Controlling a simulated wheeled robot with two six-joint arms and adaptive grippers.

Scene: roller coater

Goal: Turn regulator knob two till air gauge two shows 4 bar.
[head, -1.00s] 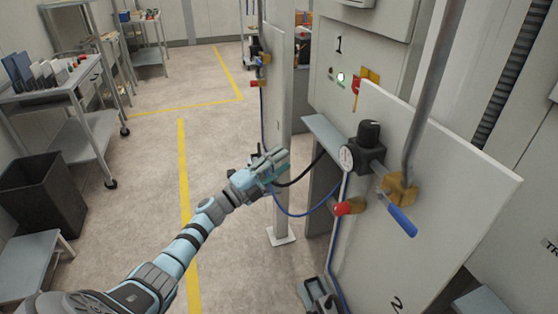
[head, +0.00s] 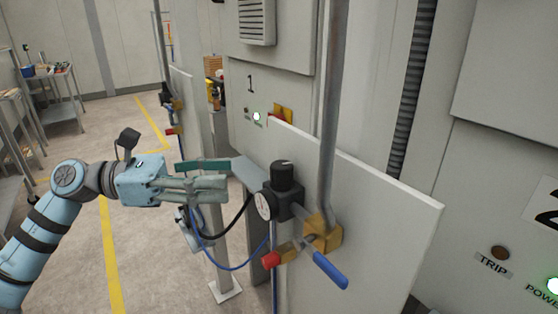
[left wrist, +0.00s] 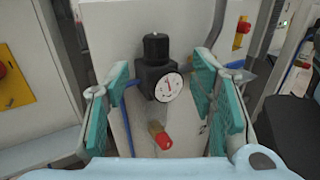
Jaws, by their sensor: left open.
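The black regulator knob two (head: 281,172) stands upright on its regulator body on the white panel. In the left wrist view the knob (left wrist: 156,47) is ahead, between the spread fingers. Air gauge two (head: 264,205) is a round white dial below the knob. In the left wrist view the gauge (left wrist: 168,87) faces me with its needle roughly upward; its numbers are too small to read. My left gripper (head: 228,178) is open and empty, left of the knob and apart from it. My right gripper is not in view.
A blue-handled lever (head: 330,270) and a red-capped fitting (head: 271,259) sit below the regulator. A grey vertical pipe (head: 332,110) rises right of it. Black and blue hoses (head: 222,267) hang beneath my gripper. Open floor lies to the left.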

